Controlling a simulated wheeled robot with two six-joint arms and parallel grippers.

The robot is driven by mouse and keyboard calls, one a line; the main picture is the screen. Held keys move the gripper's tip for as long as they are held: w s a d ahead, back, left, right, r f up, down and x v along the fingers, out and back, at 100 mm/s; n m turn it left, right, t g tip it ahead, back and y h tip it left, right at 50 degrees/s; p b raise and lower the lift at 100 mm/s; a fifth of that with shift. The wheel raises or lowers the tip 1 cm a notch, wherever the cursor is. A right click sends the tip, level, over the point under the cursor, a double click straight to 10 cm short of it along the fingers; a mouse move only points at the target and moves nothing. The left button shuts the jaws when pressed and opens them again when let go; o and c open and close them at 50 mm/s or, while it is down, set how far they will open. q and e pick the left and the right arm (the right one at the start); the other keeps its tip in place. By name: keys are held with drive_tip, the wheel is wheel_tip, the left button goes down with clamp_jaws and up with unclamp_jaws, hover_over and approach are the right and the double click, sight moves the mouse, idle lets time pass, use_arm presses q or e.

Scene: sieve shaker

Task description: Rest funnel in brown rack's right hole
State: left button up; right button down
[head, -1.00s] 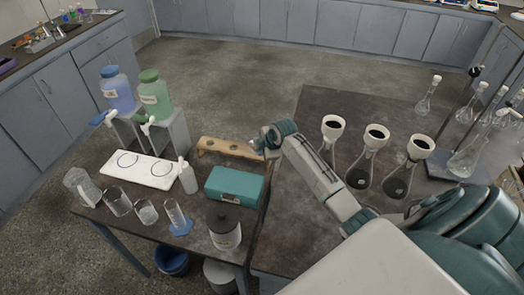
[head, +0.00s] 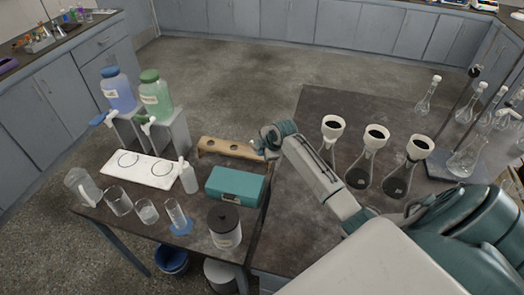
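The brown rack (head: 221,148) stands at the back right of the left table. Two of its holes show empty; its right end is partly covered by my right gripper (head: 260,151). My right gripper is over or just beside that end. Something small and pale shows at its tips, but I cannot tell whether it is a fingertip or a funnel. White funnels with dark insides sit on three flasks on the right table: left funnel (head: 333,127), middle funnel (head: 376,135) and right funnel (head: 419,147). My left gripper is out of view.
A teal box (head: 236,185) lies in front of the rack, with a white squeeze bottle (head: 188,178) to its left. A black-lidded jar (head: 224,228) and several glass beakers stand nearer. Glassware and a stand fill the right table's far right.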

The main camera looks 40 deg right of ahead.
drive_tip(key=shift+s+f, duration=0.1)
drive_tip(key=shift+f, duration=0.05)
drive_tip(key=c, duration=1.6)
unclamp_jaws()
drive_tip(key=shift+d, duration=0.1)
drive_tip(key=shift+r+p, duration=2.1)
drive_tip(key=shift+r, duration=1)
